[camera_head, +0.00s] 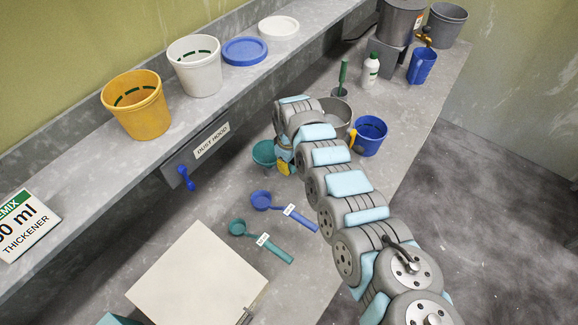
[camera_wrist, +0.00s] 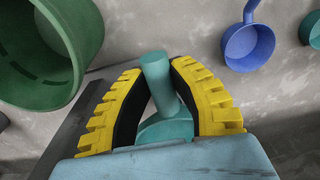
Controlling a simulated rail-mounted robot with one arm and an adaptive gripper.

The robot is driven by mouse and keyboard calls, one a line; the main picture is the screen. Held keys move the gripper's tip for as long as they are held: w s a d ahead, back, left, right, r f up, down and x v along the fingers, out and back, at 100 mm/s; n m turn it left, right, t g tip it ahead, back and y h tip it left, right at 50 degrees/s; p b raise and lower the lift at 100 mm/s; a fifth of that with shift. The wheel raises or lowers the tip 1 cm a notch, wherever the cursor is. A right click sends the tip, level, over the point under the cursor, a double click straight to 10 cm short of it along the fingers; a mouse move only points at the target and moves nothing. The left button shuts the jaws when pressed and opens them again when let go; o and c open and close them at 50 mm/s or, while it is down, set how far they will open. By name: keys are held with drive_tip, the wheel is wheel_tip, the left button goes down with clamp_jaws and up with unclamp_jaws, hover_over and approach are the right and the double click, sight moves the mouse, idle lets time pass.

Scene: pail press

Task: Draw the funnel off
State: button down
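The funnel appears to be the teal piece whose wide bowl (camera_head: 264,153) shows just left of my gripper (camera_head: 285,163) in the head view. In the wrist view a teal stem (camera_wrist: 158,80), seemingly part of it, stands between the two yellow fingers of my gripper (camera_wrist: 158,68). The dark pads close on the stem from both sides near the tips. Its wider teal part shows below, partly hidden by the light-blue gripper body. What lies under the bowl is hidden in the head view.
A grey pot (camera_head: 336,112) and a blue jug (camera_head: 371,135) stand close beyond my gripper. A blue scoop (camera_head: 262,199) and a teal scoop (camera_head: 238,227) lie nearer. A dark green round vessel (camera_wrist: 40,85) looms left in the wrist view. A shelf with pails (camera_head: 140,112) overhangs the left.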

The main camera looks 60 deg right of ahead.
drive_tip(key=shift+r+p, duration=0.75)
drive_tip(key=shift+p, duration=0.3)
